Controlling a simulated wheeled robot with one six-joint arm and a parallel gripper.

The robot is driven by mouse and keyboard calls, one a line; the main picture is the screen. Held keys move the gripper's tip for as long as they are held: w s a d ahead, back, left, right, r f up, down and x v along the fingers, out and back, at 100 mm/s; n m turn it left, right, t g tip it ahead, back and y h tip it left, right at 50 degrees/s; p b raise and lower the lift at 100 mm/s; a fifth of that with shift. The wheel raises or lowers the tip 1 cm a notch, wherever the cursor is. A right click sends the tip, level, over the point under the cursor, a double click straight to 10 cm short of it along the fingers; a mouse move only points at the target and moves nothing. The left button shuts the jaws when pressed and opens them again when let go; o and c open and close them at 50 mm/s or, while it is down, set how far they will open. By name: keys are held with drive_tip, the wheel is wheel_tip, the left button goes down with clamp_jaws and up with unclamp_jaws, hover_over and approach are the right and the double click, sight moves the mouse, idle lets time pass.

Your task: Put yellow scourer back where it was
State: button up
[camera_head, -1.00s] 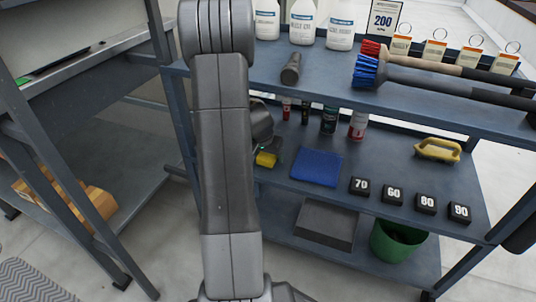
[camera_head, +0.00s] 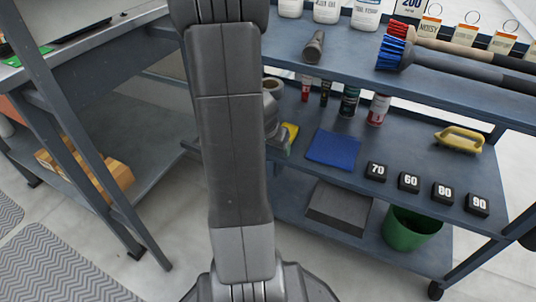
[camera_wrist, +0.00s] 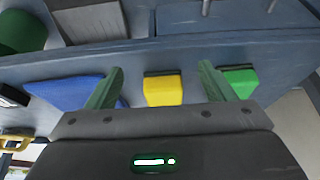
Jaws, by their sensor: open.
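The yellow scourer (camera_head: 290,131) lies on the middle shelf, left of the blue cloth, partly hidden by my arm and gripper in the head view. In the wrist view the yellow scourer (camera_wrist: 164,91), with a dark strip along one edge, shows between my two green fingers. My gripper (camera_wrist: 161,68) is open, with one finger to each side of the scourer in that view. I see no finger touching it. A green scourer (camera_wrist: 239,80) lies beside it, past the right finger. In the head view my gripper is mostly hidden behind my arm.
The blue cloth (camera_head: 333,149) lies beside the scourer. Black number blocks (camera_head: 409,182), a yellow-handled brush (camera_head: 459,139) and bottles (camera_head: 349,101) share the shelf. The upper shelf (camera_head: 350,62) overhangs it. A green bin (camera_head: 404,229) stands below.

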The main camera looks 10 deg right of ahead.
sight(293, 129)
drive_tip(key=shift+s+a+b, duration=0.15)
drive_tip(key=shift+s+a, duration=0.3)
drive_tip(key=shift+s, duration=0.25)
drive_tip(key=shift+s+a+b, duration=0.15)
drive_tip(key=shift+s+a, duration=0.3)
drive_tip(key=shift+s, duration=0.2)
drive_tip(key=shift+w+d, duration=0.1)
drive_tip(key=shift+w, duration=0.05)
drive_tip(key=w+d+p, duration=0.1)
drive_tip(key=w+d, duration=0.1)
drive_tip(key=w, duration=0.1)
drive_tip(key=w+d+p, duration=0.1)
drive_tip(key=w+d, duration=0.1)
drive_tip(key=w, duration=0.1)
drive_tip(key=w+d+p, duration=0.1)
drive_tip(key=w+d, duration=0.1)
drive_tip(key=w, duration=0.1)
drive_tip(key=b+x, duration=0.1)
drive_tip(key=x, duration=0.3)
drive_tip(key=shift+w+d+r+b, duration=0.15)
drive_tip(key=shift+w+r+b, duration=0.05)
drive_tip(key=shift+b, duration=0.15)
drive_tip(key=shift+r, duration=0.25)
